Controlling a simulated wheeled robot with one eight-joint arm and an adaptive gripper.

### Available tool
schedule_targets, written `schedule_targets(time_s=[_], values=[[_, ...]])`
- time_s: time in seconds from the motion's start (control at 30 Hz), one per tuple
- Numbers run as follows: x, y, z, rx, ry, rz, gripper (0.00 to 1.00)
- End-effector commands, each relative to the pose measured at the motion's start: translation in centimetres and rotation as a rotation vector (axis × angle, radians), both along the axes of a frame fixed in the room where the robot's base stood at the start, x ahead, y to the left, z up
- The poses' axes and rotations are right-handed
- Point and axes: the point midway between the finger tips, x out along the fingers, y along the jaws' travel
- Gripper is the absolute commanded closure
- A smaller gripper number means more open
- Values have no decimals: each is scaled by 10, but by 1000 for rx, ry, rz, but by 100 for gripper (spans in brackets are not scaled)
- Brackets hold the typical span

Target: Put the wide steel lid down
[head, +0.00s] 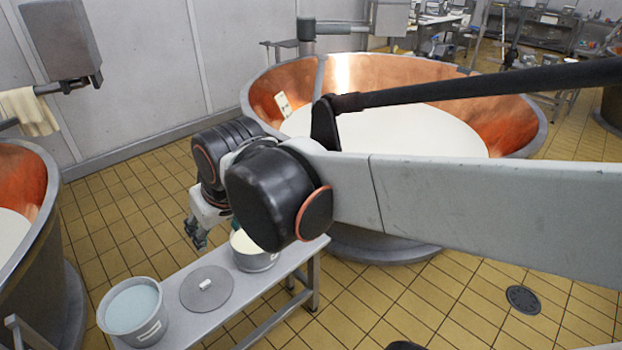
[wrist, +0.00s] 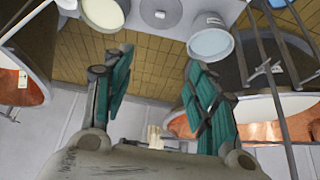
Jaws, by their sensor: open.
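The wide steel lid (head: 206,289), a flat grey disc with a small white handle, lies flat on the narrow metal bench (head: 180,332) between two buckets. In the wrist view the lid (wrist: 157,14) shows at the top edge, partly cut off. My gripper (head: 195,235) is up and behind the lid in the head view, apart from it. In the wrist view my gripper (wrist: 158,60) has its two green-padded fingers spread wide with nothing between them.
A bucket of pale blue liquid (head: 133,308) stands left of the lid. A bucket of cream-coloured contents (head: 254,252) stands right of it, partly behind my arm. A large copper vat (head: 282,93) is behind, another vat (head: 30,225) at left. Tiled floor is open at right.

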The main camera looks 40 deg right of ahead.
Motion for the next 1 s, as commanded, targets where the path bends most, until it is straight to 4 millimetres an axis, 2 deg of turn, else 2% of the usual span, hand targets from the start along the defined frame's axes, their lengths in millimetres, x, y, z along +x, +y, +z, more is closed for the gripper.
schedule_targets(time_s=[0.03, 0.1, 0.2, 0.33, 0.5, 1.0], values=[[-15, 0, -1, 0, -17, 0, 47], [-31, 0, -2, 0, -42, 0, 47], [-49, 0, -4, 0, -72, 0, 47], [-64, 0, -9, 0, -100, 0, 47], [-72, 0, -11, 0, -113, 0, 47], [-71, 0, -11, 0, -114, 0, 47]])
